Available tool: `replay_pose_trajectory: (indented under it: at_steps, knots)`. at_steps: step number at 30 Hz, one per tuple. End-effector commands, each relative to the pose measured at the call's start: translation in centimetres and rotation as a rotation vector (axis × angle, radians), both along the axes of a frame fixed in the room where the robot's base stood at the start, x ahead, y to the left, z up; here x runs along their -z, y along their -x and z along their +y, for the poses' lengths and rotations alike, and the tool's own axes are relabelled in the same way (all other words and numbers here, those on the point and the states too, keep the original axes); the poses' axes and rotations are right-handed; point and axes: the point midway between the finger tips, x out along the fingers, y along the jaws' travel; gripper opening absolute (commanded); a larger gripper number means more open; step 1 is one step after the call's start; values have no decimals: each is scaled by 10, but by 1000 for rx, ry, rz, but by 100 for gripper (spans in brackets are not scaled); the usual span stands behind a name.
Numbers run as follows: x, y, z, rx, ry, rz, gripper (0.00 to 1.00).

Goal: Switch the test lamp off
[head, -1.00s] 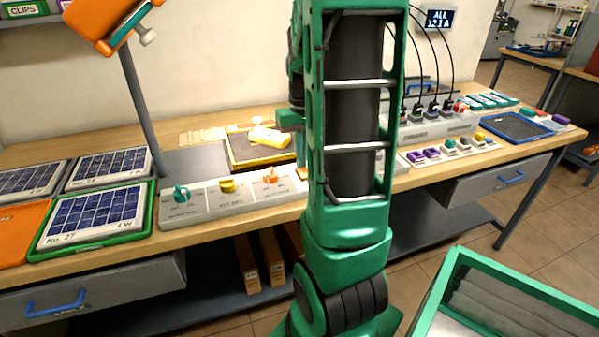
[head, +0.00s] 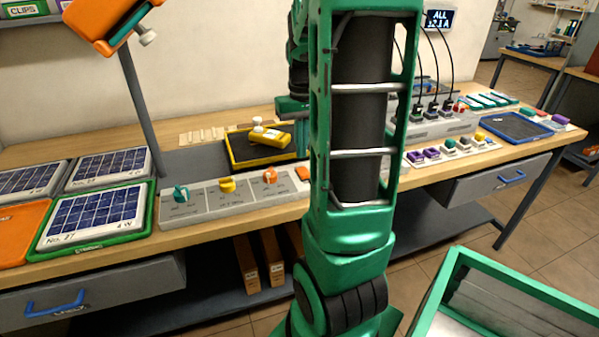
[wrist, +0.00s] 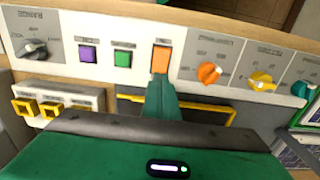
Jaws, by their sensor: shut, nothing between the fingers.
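An orange lamp head (head: 112,22) on a grey pole stands at the upper left of the head view; I cannot tell whether it is lit. The grey control panel (head: 200,209) lies along the bench front. It carries an orange switch (wrist: 162,60), which in the head view (head: 303,173) is partly covered by my arm. Beside it are an orange knob (wrist: 209,73), a yellow knob (wrist: 262,81) and a teal knob (wrist: 303,90). My gripper (wrist: 161,82) is shut and empty, its tip at the orange switch's near edge; contact is unclear.
Purple (wrist: 88,54) and green (wrist: 124,58) buttons and a dark knob (wrist: 35,49) sit close by on the panel. A yellow-edged tray (head: 235,160) lies behind it. Solar panels (head: 88,215) lie at left. A green crate (head: 440,290) stands at lower right.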

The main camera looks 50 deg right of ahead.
Motion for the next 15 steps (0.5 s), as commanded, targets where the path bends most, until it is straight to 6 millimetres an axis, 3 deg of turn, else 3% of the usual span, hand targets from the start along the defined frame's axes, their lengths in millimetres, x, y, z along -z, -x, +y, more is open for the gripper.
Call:
replay_pose_trajectory:
  at_steps: [15]
  knots:
    - [-32,0,0,-1,0,0,0]
